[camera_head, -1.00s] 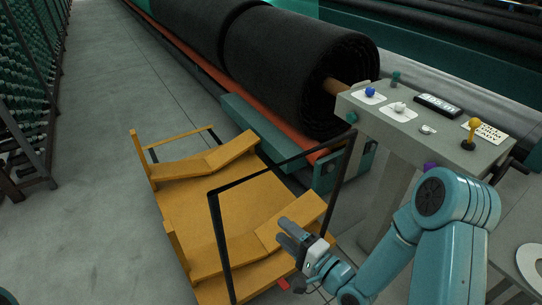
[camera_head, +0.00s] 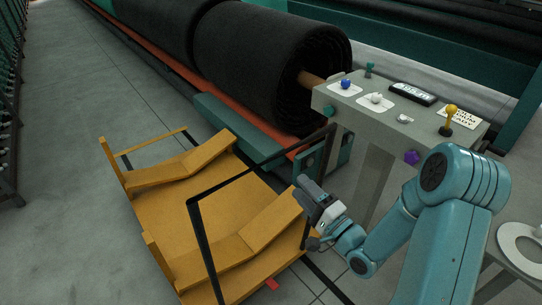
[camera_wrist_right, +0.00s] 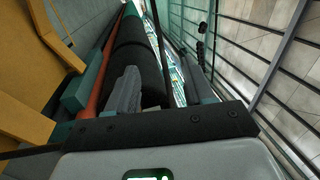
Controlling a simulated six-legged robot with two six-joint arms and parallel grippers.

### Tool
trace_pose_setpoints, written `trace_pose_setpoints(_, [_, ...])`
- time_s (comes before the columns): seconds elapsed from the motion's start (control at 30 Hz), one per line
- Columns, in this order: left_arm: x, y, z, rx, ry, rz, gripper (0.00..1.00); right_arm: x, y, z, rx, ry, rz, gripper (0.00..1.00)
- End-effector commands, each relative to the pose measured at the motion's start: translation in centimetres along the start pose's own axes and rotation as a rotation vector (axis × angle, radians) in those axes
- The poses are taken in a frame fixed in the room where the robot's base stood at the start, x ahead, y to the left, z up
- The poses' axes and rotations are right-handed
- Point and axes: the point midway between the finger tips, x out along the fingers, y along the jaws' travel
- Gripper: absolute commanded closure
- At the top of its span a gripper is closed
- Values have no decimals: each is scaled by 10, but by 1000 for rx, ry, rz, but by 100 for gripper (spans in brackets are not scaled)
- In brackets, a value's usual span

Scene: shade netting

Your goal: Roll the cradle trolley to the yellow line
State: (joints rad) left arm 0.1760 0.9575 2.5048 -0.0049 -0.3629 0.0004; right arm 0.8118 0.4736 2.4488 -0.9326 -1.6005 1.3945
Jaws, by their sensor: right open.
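The cradle trolley (camera_head: 165,207) is a low orange-yellow platform with two angled cradle supports and a black tube handle frame (camera_head: 198,232). It stands on the grey floor beside the roll machine, its cradles empty. It also fills the left of the right wrist view (camera_wrist_right: 30,85). My right gripper (camera_head: 301,190) is open, at the right post of the handle frame; I cannot tell whether it touches the post. In the right wrist view a grey finger (camera_wrist_right: 124,90) shows with nothing held. My left gripper is out of view. No yellow line shows.
A large black netting roll (camera_head: 265,65) lies on the machine beyond the trolley. A grey control console (camera_head: 400,115) with knobs and a yellow lever (camera_head: 449,115) stands right of the handle. Open floor (camera_head: 70,170) lies on the left. Dark racks line the left edge.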

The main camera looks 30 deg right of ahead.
Motion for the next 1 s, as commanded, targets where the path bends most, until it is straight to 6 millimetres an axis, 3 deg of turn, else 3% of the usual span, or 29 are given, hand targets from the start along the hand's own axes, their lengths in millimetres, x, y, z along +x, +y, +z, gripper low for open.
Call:
trace_pose_setpoints(0.3, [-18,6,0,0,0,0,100,82,-2,2,2,-6,-2,48])
trace_pose_setpoints(0.5, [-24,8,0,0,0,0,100,116,-1,2,1,-5,-1,48])
trace_pose_setpoints(0.7, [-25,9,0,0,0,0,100,129,0,2,2,-4,0,48])
trace_pose_setpoints(0.93, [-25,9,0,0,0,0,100,129,1,2,2,-3,0,48])
trace_pose_setpoints(0.97, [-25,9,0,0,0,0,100,129,1,2,1,-4,0,51])
trace_pose_setpoints(1.0, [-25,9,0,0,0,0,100,129,1,2,1,-4,0,64])
